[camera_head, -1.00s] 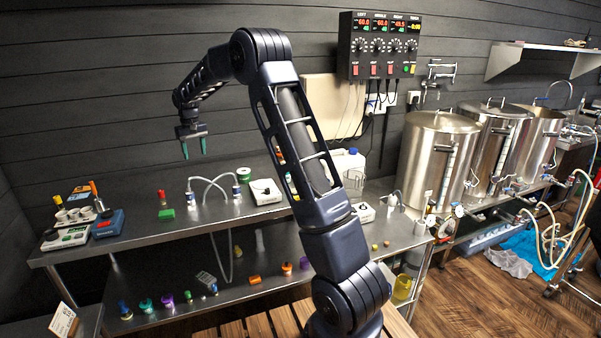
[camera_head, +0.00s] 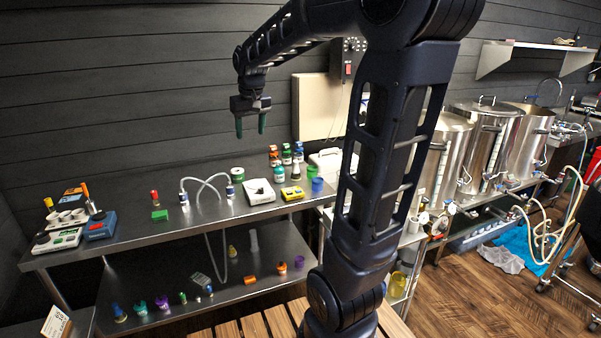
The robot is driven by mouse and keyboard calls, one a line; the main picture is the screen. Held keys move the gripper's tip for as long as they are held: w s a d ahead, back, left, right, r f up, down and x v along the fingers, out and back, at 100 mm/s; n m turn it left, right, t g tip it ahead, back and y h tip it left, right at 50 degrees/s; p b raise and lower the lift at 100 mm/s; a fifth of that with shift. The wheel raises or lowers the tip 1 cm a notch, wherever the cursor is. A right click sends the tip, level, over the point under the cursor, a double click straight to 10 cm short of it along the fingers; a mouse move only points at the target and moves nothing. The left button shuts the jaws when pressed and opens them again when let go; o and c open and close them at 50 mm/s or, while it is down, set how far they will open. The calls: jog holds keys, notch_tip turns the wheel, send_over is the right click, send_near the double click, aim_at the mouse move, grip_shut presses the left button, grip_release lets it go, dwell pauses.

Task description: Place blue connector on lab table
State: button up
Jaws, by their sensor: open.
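The lab table (camera_head: 150,235) is a steel two-level bench along the dark wall. My gripper (camera_head: 251,125) is open and empty, fingers pointing down, high above the tabletop's back part. Small blue pieces show in the head view: a blue piece (camera_head: 119,313) stands at the left of the lower shelf (camera_head: 170,283), and a blue cylinder (camera_head: 317,184) stands on the tabletop's right part. I cannot tell which of them is the blue connector. My gripper touches neither.
A blue device (camera_head: 100,226) and white scale (camera_head: 57,239) fill the tabletop's left end. A green block (camera_head: 160,215), white box (camera_head: 260,191) and yellow device (camera_head: 292,193) stand farther right. The tabletop's front strip is mostly clear. Steel kettles (camera_head: 490,140) stand at right.

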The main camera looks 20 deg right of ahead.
jog(key=s+d+f+m+t, duration=0.1)
jog(key=s+d+f, duration=0.2)
jog(key=s, duration=0.8)
jog(key=s+d+f, duration=0.3)
jog(key=s+d, duration=0.1)
jog(key=s, duration=0.7)
jog(key=shift+d+m+t, duration=0.15)
jog(key=shift+m+t, duration=0.25)
